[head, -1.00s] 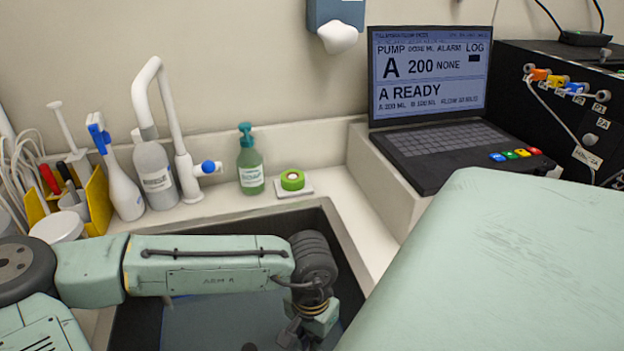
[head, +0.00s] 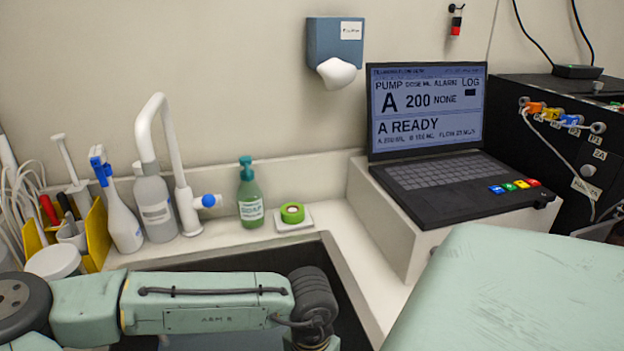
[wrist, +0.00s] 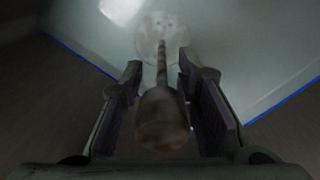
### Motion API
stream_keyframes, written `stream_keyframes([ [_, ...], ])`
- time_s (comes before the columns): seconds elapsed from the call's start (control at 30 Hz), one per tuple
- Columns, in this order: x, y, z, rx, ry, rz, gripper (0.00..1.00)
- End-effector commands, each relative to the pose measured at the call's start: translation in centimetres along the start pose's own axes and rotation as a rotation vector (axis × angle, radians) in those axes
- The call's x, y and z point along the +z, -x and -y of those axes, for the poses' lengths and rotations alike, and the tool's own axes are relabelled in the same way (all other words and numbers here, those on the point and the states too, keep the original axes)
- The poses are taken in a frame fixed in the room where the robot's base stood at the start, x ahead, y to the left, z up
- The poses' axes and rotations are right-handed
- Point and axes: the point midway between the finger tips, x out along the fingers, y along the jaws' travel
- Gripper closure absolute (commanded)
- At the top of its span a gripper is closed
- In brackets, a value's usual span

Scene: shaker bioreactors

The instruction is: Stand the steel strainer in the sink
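In the wrist view a pale round disc with small dark holes (wrist: 160,34) has a thin stem and a rounded brownish knob (wrist: 162,122); it looks like the steel strainer. The disc is farthest from the camera, over a pale panel with blue edges. My gripper (wrist: 160,62) is open, its two fingers on either side of the stem and knob. A gap shows on the left; contact on the right is unclear. The dark-rimmed sink (head: 240,258) is partly hidden by my arm in the head view. The gripper and strainer are out of that view.
A laptop (head: 440,180) sits on a raised block at the right. A large pale green surface (head: 530,290) fills the lower right.

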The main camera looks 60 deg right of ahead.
Motion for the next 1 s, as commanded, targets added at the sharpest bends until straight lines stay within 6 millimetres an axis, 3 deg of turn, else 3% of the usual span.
stream_keyframes([
  [0.17,-0.1,2.1,0.0,-0.001,0.000,-0.004,0.71],
  [0.4,-0.1,7.5,0.0,-0.001,0.000,-0.003,0.71],
  [0.6,-0.1,10.8,0.0,-0.001,-0.001,-0.001,0.71],
  [0.77,0.0,12.0,0.0,0.000,-0.002,0.001,0.71],
  [1.0,0.0,12.2,0.0,0.000,-0.002,0.001,0.71],
])
